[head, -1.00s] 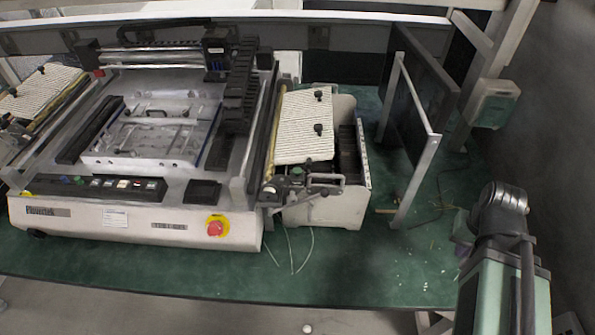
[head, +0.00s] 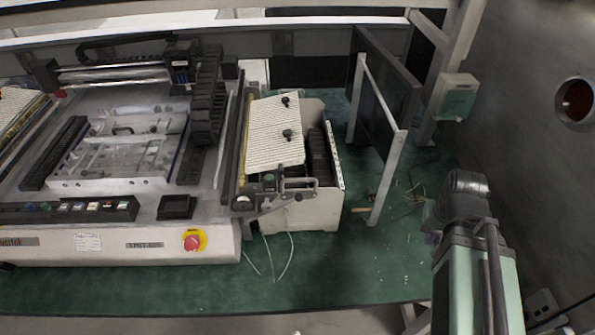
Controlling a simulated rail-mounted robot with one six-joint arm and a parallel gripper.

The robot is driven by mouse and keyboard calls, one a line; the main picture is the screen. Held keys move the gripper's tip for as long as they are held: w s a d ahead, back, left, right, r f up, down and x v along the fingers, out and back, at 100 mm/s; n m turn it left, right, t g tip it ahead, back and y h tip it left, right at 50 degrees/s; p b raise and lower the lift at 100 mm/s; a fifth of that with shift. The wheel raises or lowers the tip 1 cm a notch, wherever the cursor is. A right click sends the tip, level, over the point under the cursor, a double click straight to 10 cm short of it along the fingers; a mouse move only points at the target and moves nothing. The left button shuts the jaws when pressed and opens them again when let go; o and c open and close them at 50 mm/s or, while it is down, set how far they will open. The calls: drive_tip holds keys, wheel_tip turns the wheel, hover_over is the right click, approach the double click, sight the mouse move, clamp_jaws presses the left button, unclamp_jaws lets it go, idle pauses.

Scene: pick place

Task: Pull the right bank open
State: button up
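The right bank (head: 300,205) is a pale box-shaped unit at the right side of the machine in the head view. Whether the bank is latched cannot be told. My arm stands at the lower right, apart from the bank. My gripper's fingers cannot be made out in this view.
The machine (head: 110,240) fills the left, with a red emergency stop button (head: 194,241) at its front right. A dark panel in a metal frame (head: 385,130) stands right of the bank. Thin cables hang below the bank. The green table (head: 330,270) is mostly clear in front.

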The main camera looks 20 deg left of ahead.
drive_tip(key=shift+o, duration=0.7)
drive_tip(key=w+a+r+n+p, duration=0.1)
drive_tip(key=a+r+p, duration=0.5)
drive_tip(key=r, duration=0.1)
drive_tip(key=shift+a+n, duration=0.35)
drive_tip(key=shift+n, duration=0.05)
drive_tip(key=w+a+r+n+p, duration=0.1)
drive_tip(key=a+r+n+p, duration=0.35)
drive_tip(key=a, duration=0.45)
drive_tip(key=a+r+n+g+p, duration=0.1)
drive_tip(key=a+r+n+p, duration=0.35)
drive_tip(key=a, duration=0.35)
drive_tip(key=w+a+r+n+p, duration=0.1)
drive_tip(key=a+r+n+p, duration=0.35)
drive_tip(key=a, duration=0.45)
drive_tip(key=f+n+b, duration=0.2)
drive_tip(key=f+b, duration=0.1)
drive_tip(key=f, duration=0.1)
drive_tip(key=s+a+f+n+b, duration=0.1)
drive_tip(key=f+n+b, duration=0.1)
drive_tip(key=f+b, duration=0.1)
drive_tip(key=s+f+n+g+b, duration=0.1)
drive_tip(key=f+n+b, duration=0.2)
drive_tip(key=f+b, duration=0.1)
drive_tip(key=shift+a+f+h+b, duration=0.25)
drive_tip(key=shift+f+h+b, duration=0.15)
drive_tip(key=shift+b, duration=0.35)
drive_tip(key=shift+r, duration=0.15)
clamp_jaws()
